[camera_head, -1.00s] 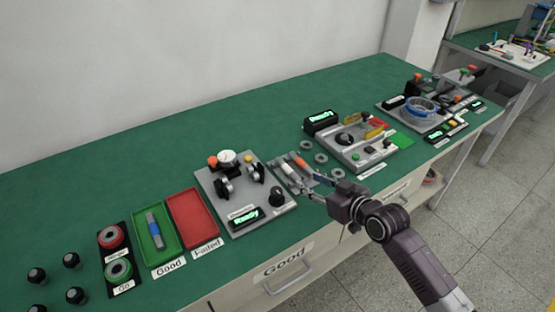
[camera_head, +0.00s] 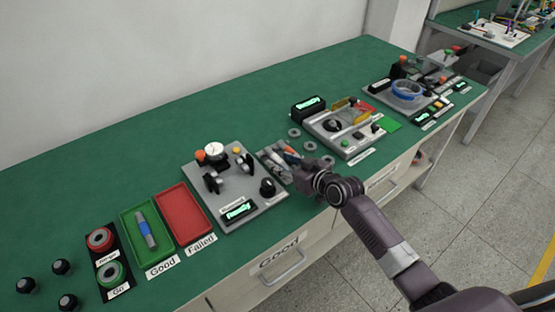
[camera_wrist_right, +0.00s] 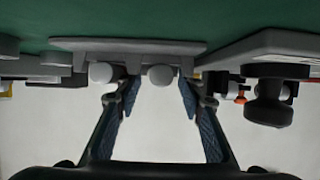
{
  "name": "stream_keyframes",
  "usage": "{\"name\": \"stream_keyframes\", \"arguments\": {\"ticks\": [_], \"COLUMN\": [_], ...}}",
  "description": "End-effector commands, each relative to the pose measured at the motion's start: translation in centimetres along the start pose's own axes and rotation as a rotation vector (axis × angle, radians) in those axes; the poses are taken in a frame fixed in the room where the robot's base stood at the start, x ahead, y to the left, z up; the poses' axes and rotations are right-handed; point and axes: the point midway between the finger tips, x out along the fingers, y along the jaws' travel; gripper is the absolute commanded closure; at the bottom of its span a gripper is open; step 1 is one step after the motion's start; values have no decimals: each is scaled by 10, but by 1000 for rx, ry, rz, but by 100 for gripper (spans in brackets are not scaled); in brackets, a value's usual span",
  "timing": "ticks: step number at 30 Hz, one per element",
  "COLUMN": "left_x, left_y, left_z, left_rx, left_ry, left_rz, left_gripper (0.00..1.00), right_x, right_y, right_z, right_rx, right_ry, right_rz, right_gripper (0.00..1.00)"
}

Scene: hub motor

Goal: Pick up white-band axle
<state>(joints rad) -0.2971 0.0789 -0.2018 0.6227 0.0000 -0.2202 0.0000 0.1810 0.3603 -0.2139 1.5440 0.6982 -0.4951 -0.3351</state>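A small grey axle holder (camera_head: 264,156) lies on the green table, right of the grey gauge station. An axle with an orange-red part (camera_head: 291,151) lies in it; the white-band axle is largely hidden behind my right gripper (camera_head: 292,172). In the right wrist view the holder (camera_wrist_right: 125,46) carries two pale round axle ends. One axle end (camera_wrist_right: 160,74) lies between the fingertips of my open right gripper (camera_wrist_right: 159,96); the other axle end (camera_wrist_right: 102,72) is outside the left finger. No band colour shows there. My left gripper is not in view.
The grey gauge station (camera_head: 205,175) stands close left of the holder, its black knob (camera_head: 268,187) nearest. Grey rings (camera_head: 309,146) lie right of the holder, before another grey station (camera_head: 345,140). The red Failed tray (camera_head: 184,213) and green Good tray (camera_head: 130,222) are farther left.

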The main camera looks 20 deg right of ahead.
Motion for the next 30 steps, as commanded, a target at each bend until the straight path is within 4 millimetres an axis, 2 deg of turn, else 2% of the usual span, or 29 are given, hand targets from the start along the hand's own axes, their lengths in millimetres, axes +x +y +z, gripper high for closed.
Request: {"name": "stream_keyframes", "arguments": {"ticks": [7,17,30], "left_x": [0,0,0], "left_y": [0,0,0], "left_z": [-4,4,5], "left_rx": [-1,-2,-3], "left_ry": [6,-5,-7], "left_rz": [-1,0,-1], "left_gripper": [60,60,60], "right_x": [1,1,0], "right_y": [0,0,1], "right_z": [0,0,-3], "right_rx": [0,-1,-1], "right_ry": [0,0,4], "right_rz": [0,0,1], "right_gripper": [65,100,100]}}
